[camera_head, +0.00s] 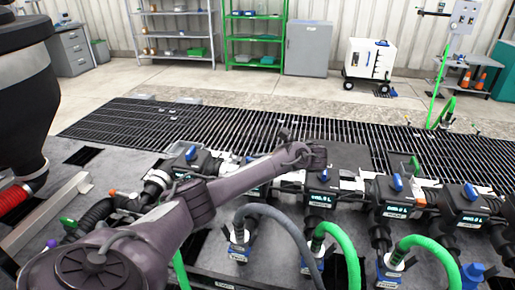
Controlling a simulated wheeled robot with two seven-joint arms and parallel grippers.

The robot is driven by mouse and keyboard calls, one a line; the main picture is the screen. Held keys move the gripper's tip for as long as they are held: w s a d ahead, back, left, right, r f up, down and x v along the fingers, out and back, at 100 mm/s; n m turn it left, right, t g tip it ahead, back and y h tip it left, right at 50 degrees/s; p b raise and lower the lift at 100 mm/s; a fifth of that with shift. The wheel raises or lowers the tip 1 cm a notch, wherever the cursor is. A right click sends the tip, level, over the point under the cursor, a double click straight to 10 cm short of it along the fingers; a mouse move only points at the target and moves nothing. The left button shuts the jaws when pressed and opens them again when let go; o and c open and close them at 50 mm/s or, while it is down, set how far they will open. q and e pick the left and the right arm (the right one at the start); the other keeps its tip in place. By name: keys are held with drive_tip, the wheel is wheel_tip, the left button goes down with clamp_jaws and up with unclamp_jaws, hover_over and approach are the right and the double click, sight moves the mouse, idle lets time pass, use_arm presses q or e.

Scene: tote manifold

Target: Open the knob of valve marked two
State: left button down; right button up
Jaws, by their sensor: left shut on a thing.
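A row of dark valve units with blue knobs runs across the manifold. My left arm reaches in from the lower left, over part of the row. My left gripper (319,160) is at the middle valve unit (320,197), shut on its blue knob (323,175); the fingertips are mostly hidden. Other blue knobs show on the far-left unit (190,153), the unit to the right (397,183) and the one beyond it (470,191). The labels are too small to read, so I cannot tell which valve is marked two. My right gripper is not in view.
A grey hose (270,213) and green hoses (345,243) rise in front of the valves. Floor grating (230,127) lies behind the manifold. A white wheeled cabinet (370,60) and a green shelf (255,37) stand farther back, with clear floor before them.

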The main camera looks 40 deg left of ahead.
use_arm(q)
drive_tip(key=shift+w+n+g+h+p, duration=0.15)
drive_tip(key=shift+n+g+h+p, duration=0.2)
drive_tip(key=shift+n+g, duration=0.75)
drive_tip(key=shift+g, duration=0.2)
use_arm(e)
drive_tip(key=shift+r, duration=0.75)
use_arm(q)
drive_tip(key=shift+f+n+g+h+b, duration=0.1)
drive_tip(key=shift+n+g+h+b, duration=0.25)
drive_tip(key=shift+n+g+h, duration=0.3)
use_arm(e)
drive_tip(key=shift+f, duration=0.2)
use_arm(q)
drive_tip(key=c, duration=1.4)
unclamp_jaws()
drive_tip(key=shift+a, duration=0.1)
drive_tip(key=shift+c, duration=0.2)
